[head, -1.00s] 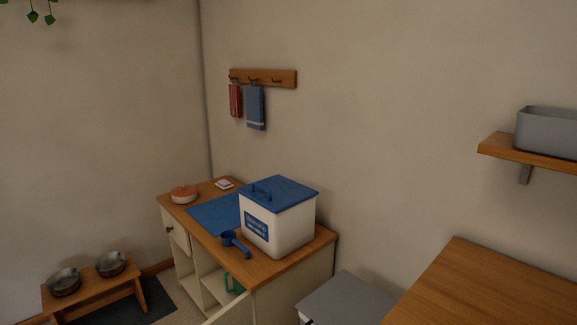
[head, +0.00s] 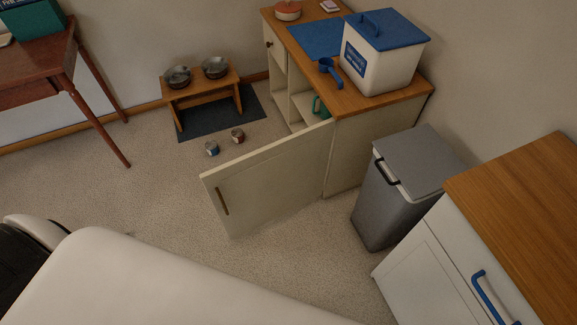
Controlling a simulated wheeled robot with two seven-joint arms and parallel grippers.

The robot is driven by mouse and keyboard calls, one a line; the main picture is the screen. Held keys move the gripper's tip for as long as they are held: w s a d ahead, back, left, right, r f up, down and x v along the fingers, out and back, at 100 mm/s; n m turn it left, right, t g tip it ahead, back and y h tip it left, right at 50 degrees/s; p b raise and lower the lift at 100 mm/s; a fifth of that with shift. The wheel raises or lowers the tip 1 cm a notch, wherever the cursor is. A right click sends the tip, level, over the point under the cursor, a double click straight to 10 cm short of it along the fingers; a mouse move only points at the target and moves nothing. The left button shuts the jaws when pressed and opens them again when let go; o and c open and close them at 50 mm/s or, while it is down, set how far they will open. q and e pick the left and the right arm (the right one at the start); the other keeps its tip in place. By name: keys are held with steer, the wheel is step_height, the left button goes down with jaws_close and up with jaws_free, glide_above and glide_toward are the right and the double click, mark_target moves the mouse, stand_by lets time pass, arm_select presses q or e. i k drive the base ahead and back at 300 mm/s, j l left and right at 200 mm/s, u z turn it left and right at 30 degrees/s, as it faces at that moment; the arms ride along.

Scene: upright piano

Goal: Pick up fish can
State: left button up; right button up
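Two small cans stand on the carpet in the head view, in front of the dark mat. One is a blue-labelled can (head: 212,148); the other is a red-labelled can (head: 237,135) just to its right. Their labels are too small to read, so I cannot tell which one is the fish can. Neither of my grippers is in view. A pale part of my own body fills the lower left, well nearer than the cans.
An open cabinet door (head: 268,178) juts out right of the cans. A low wooden stand (head: 200,92) with two metal bowls stands on the dark mat (head: 222,118). A grey bin (head: 400,185) is at right; a red-brown table (head: 60,65) at left. Carpet between is clear.

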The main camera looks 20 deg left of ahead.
mark_target(212, 149)
steer(key=u, duration=1.4)
steer(key=i+j+u, duration=0.3)
steer(key=j+u, duration=0.15)
steer(key=i+j+u, duration=0.4)
steer(key=i+j, duration=0.35)
steer(key=i+j+u, duration=0.15)
steer(key=i+j, duration=0.15)
steer(key=i, duration=0.3)
